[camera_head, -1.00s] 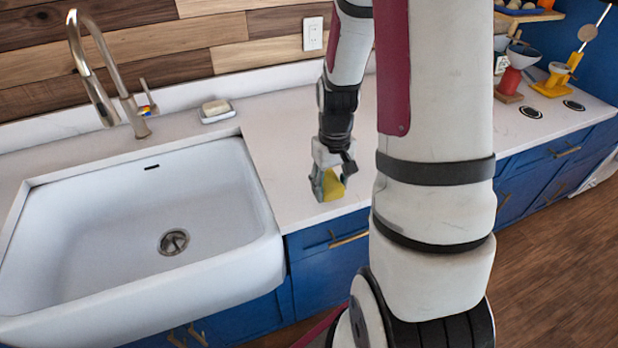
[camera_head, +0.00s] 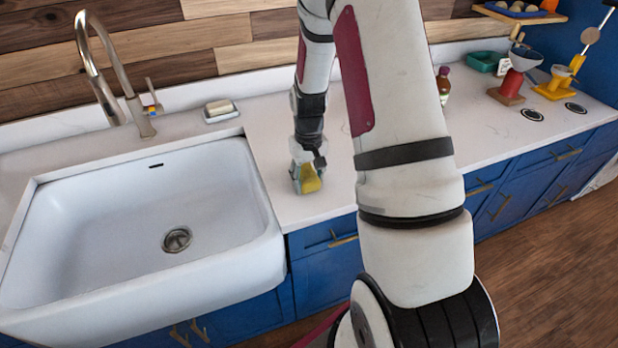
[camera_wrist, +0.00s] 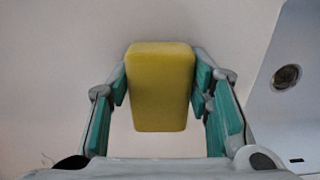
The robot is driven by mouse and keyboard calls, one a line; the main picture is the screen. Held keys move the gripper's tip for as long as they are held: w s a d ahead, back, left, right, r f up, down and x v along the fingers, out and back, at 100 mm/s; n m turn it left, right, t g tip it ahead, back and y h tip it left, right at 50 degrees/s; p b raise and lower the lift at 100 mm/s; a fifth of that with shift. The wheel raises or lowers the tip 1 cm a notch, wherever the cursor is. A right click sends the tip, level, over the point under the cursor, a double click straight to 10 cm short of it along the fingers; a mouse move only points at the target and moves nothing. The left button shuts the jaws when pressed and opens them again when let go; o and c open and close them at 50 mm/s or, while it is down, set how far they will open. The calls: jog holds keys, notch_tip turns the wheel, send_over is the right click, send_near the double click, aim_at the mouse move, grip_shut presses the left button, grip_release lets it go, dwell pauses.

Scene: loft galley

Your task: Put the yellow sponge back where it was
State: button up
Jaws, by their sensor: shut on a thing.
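The yellow sponge (camera_head: 309,179) is between the fingers of my gripper (camera_head: 306,182), over the white counter (camera_head: 270,206) just right of the sink. In the wrist view the sponge (camera_wrist: 161,86) is a yellow block, and the green finger pads of my gripper (camera_wrist: 160,88) press on its two sides. The sponge is low over the counter near its front edge. I cannot tell whether it touches the surface.
The white sink (camera_head: 140,225) with a tall faucet (camera_head: 108,70) lies left of the gripper. A soap dish (camera_head: 221,113) sits at the back of the counter. The counter around the sponge is clear.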

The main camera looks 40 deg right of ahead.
jog(key=shift+f, duration=0.15)
jog(key=o, duration=1.1)
notch_tip(320, 180, up, 11)
jog(key=b, duration=0.1)
notch_tip(320, 180, up, 8)
jog(key=t, duration=0.1)
send_over(308, 176)
jog(key=s+a, duration=0.2)
jog(key=a, duration=0.3)
jog(key=s+a+r+n+t, duration=0.1)
jog(key=s+a+r+t, duration=0.1)
jog(key=s+a+r, duration=0.4)
jog(key=s+a+r+n+t, duration=0.2)
jog(key=s+a+r, duration=0.4)
jog(key=s, duration=0.4)
jog(key=shift+s+a+r+t, duration=0.15)
jog(key=shift+a+r+t, duration=0.1)
jog(key=shift+a+t, duration=0.1)
